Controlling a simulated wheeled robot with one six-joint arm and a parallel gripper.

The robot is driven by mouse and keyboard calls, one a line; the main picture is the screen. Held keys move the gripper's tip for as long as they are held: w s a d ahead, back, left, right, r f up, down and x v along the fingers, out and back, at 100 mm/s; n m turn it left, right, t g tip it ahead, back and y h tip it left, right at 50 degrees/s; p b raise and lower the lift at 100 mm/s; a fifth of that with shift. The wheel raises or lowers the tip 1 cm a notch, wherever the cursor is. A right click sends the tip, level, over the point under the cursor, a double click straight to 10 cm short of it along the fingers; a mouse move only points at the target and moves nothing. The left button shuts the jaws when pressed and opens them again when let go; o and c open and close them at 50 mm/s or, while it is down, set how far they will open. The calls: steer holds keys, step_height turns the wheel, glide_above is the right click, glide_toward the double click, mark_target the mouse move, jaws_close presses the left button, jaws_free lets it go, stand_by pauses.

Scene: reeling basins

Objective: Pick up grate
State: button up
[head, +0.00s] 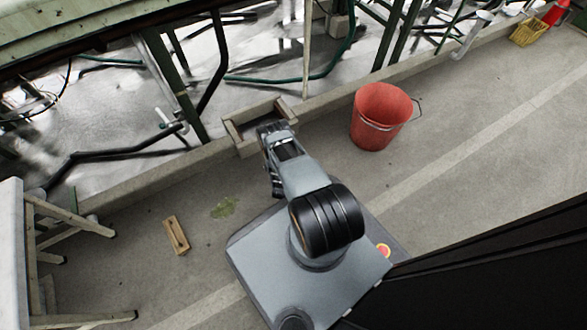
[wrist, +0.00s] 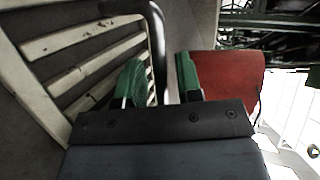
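The grate (wrist: 75,36) fills the left of the wrist view, with worn pale slats in a pale frame and dark gaps between them. A dark bent bar (wrist: 157,40) runs along its right side, and its lower end passes between my fingers. My gripper (wrist: 161,78) has green fingertips standing apart, one on each side of the bar. I cannot tell whether they touch it. In the head view, my gripper (head: 268,138) is low beside a pale rectangular frame (head: 235,132) at the curb. My arm hides part of that frame, and slats are not clear there.
A red bucket (head: 380,115) stands right of my gripper and also shows in the wrist view (wrist: 230,82). A small wooden block (head: 176,235) lies on the floor at left. A stool (head: 50,240) stands far left. A yellow basket (head: 528,32) is far right.

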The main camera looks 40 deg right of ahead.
jaws_close()
steer(key=shift+s, duration=0.1)
stand_by(0.9)
